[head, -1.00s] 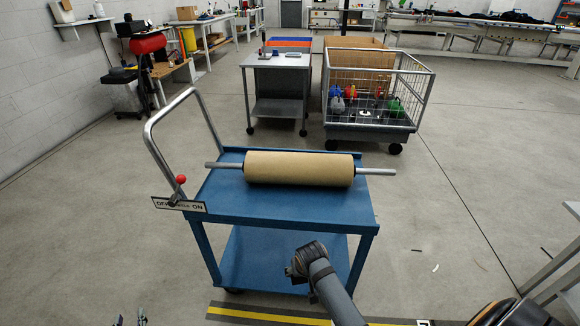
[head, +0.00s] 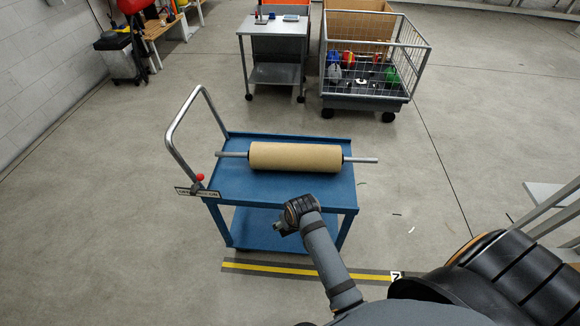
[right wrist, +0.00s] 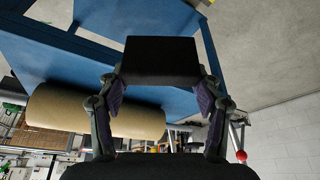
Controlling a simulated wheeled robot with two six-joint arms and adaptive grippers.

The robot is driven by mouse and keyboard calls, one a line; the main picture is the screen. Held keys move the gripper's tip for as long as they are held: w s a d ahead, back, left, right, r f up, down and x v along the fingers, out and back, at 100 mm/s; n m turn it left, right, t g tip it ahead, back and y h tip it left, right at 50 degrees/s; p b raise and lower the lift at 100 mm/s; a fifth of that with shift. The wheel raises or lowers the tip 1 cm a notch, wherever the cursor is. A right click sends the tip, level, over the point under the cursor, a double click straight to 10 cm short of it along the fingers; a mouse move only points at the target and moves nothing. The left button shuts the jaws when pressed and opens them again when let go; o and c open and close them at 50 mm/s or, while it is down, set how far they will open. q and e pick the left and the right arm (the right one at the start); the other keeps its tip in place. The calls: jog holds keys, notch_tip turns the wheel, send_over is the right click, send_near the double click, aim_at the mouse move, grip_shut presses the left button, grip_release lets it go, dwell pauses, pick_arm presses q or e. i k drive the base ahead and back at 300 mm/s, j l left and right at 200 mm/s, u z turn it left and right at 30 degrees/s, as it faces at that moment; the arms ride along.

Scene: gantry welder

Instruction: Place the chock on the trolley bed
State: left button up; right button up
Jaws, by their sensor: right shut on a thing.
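The chock (right wrist: 160,62) is a plain black block, seen in the right wrist view. My right gripper (right wrist: 160,88) is shut on it, one finger on each side. In the head view my right arm reaches to the front edge of the blue trolley; its wrist hides the fingers and the chock there. The trolley bed (head: 228,182) is a flat blue top with low rims, also behind the chock in the right wrist view (right wrist: 60,55). A brown roll (head: 295,157) on a metal shaft lies across the bed. My left gripper is not in view.
The shaft (head: 362,160) sticks out past the trolley's right side. A bent handle (head: 172,135) with a red knob (head: 200,177) rises at the left. The bed's front strip is bare. A wire cage cart (head: 365,104) and grey table (head: 270,28) stand behind.

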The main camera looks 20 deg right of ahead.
aim_at(292, 187)
jog(key=i+j+z, duration=0.15)
jog(key=z, duration=0.25)
jog(key=i+j+z, duration=0.15)
jog(key=z, duration=0.25)
jog(key=i+j+z, duration=0.1)
jog(key=z, duration=0.3)
jog(key=j+z, duration=0.45)
jog(key=i+j+z, duration=0.2)
jog(key=j, duration=0.9)
jog(key=j+z, duration=0.15)
jog(key=j, duration=0.95)
